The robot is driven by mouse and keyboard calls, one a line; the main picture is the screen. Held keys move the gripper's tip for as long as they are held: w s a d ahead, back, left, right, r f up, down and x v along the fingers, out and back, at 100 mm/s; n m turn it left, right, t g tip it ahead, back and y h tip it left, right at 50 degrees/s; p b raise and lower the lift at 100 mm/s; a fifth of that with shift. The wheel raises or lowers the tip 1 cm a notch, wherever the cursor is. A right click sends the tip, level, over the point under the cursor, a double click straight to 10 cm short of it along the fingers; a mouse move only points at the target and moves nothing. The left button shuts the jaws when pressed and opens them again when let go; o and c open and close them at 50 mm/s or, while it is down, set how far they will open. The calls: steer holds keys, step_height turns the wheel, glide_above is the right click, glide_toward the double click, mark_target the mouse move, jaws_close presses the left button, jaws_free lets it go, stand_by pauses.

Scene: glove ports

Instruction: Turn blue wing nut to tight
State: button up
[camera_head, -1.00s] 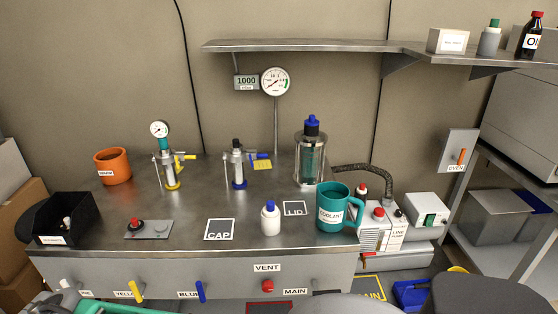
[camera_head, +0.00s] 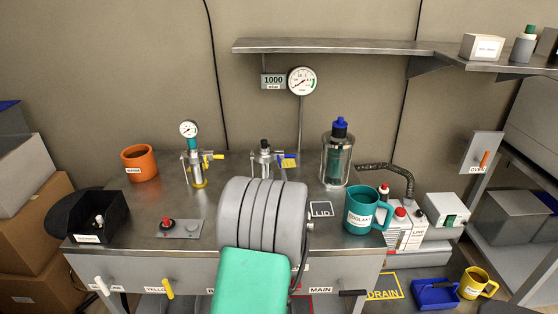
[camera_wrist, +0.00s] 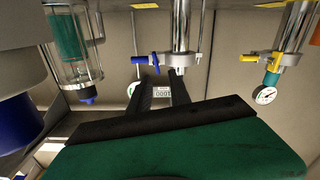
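The blue wing nut (camera_wrist: 139,59) shows in the wrist view, which is upside down, beside the metal clamp cylinder (camera_wrist: 180,35). My gripper (camera_wrist: 163,77) is open, with two dark fingers apart below the cylinder. The left fingertip is close to the blue wing nut; I cannot tell if they touch.
A yellow-handled clamp with a gauge (camera_head: 190,130) stands left, also in the wrist view (camera_wrist: 265,94). A glass vessel with blue cap (camera_head: 338,160) stands right. An orange pot (camera_head: 140,164), black bin (camera_head: 95,216) and teal mug (camera_head: 361,207) are on the bench.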

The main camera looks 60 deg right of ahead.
mark_target(279, 161)
steer(key=x, duration=0.7)
steer(key=shift+s+d+r, duration=0.1)
steer(key=shift+d+r, duration=0.1)
steer(key=shift+d, duration=0.3)
steer(key=shift+c, duration=0.5)
jaws_close()
